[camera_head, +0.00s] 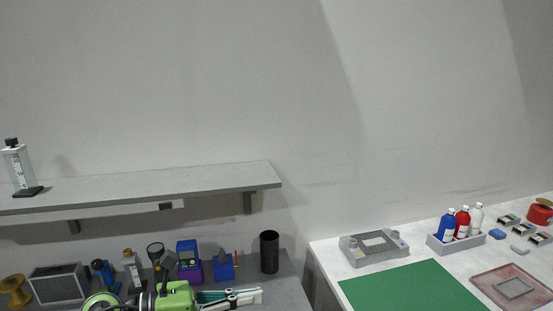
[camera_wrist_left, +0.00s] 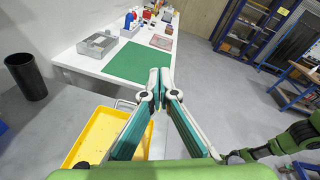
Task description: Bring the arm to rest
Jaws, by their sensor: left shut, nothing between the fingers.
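My left gripper (camera_head: 260,296) comes in at the bottom of the head view, in front of the bench on the left. In the left wrist view its two teal and white fingers (camera_wrist_left: 160,78) meet at the tips, and nothing shows between them. Green arm links (camera_wrist_left: 300,138), which look like my right arm, show at the lower right of the left wrist view. My right gripper cannot be made out.
A wall shelf (camera_head: 150,187) runs above the cluttered left bench, where a black cup (camera_head: 269,252) stands. The white table (camera_head: 325,258) holds a grey fixture (camera_head: 374,248), a green mat (camera_head: 415,288) and bottles.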

